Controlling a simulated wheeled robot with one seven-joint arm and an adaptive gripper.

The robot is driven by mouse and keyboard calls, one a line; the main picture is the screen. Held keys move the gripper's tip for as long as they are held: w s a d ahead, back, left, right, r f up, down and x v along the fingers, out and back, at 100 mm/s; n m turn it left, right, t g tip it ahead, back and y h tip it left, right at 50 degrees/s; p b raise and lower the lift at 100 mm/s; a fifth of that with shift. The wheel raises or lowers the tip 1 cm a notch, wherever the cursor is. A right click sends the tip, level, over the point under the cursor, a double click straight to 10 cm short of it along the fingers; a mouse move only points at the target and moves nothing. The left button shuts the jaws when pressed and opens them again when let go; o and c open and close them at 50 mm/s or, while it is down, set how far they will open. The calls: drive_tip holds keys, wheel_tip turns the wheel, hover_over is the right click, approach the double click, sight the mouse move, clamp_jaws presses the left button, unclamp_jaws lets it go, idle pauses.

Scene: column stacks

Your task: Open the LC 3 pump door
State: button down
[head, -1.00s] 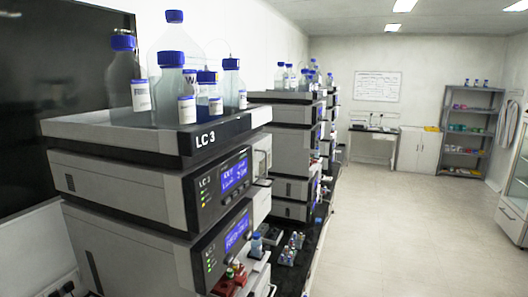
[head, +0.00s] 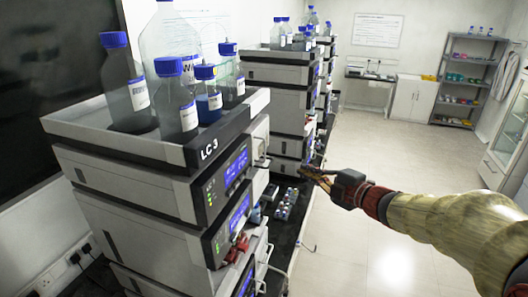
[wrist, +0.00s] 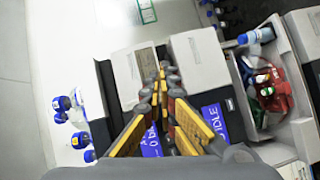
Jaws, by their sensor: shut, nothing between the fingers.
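The LC 3 stack (head: 120,190) stands at the left in the head view, with its label on the top tray's edge. Two grey modules with blue screens (head: 236,166) sit under the tray, with light panels (head: 258,148) beside their fronts. I cannot tell for sure which panel is the pump door. My gripper (head: 312,174) is shut and empty, held in the air to the right of the stack, apart from it in the head view. In the wrist view my fingers (wrist: 165,70) lie in front of light panels and blue screens (wrist: 214,118), one reading IDLE.
Blue-capped bottles (head: 178,100) crowd the top tray. Small bottles and vials (head: 286,204) stand on the dark bench beside the stack. More stacks (head: 275,95) stand behind. The floor at right is clear.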

drive_tip(key=s+a+r+n+g+y, duration=0.2)
drive_tip(key=s+a+r+n+y, duration=0.2)
drive_tip(key=s+a+n, duration=0.1)
drive_tip(key=p, duration=0.3)
approach(252, 152)
drive_tip(key=x, duration=0.6)
drive_tip(key=shift+d+y, duration=0.15)
drive_tip(key=shift+y, duration=0.15)
